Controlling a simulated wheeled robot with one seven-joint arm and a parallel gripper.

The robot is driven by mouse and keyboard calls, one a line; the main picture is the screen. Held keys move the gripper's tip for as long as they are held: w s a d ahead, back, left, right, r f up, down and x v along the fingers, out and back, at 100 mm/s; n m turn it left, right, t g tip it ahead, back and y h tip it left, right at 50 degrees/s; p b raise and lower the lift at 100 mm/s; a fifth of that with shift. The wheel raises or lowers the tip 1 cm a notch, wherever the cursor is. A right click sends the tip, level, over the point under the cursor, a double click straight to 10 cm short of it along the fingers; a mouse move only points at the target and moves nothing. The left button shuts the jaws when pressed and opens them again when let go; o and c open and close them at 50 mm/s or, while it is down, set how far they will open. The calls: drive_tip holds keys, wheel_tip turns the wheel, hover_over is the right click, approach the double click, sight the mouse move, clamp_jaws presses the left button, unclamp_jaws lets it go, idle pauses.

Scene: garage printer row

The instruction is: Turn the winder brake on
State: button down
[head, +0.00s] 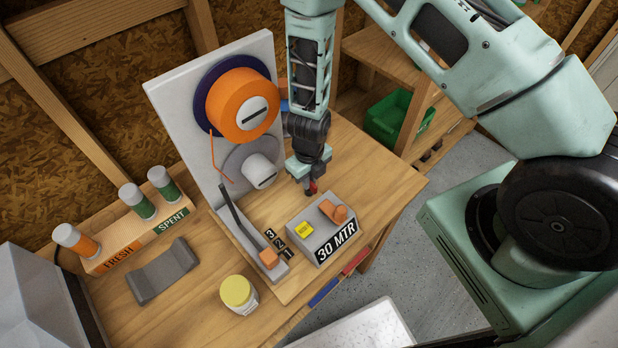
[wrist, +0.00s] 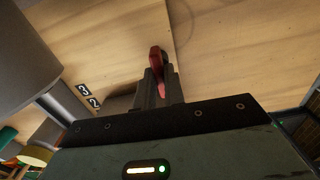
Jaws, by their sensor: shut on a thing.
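The winder has a pale upright panel (head: 168,102) carrying an orange spool (head: 222,112) and a white hub (head: 260,171) below it. A dark lever with an orange end block (head: 268,258) lies beside number tags 3, 2, 1. A grey box (head: 318,225) marked 30 MTR has an orange switch (head: 333,211) on top. My gripper (head: 311,190) points down just behind this box. It is shut on a small red piece (wrist: 156,58), seen between the fingers in the wrist view. I cannot tell whether the red piece is the brake; its lower part is hidden.
A yellow-lidded jar (head: 238,292) stands at the front of the bench, near a grey cradle (head: 162,271). A green bin (head: 395,118) sits on the shelf behind. The bench's right corner is clear.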

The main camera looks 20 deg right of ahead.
drive_tip(key=shift+f+m+b, duration=0.1)
drive_tip(key=shift+m+b, duration=0.35)
drive_tip(key=shift+m, duration=1.75)
drive_tip(key=c, duration=1.5)
unclamp_jaws()
wheel_tip(320, 180, up, 18)
drive_tip(key=p, duration=0.6)
drive_tip(key=shift+f, duration=0.15)
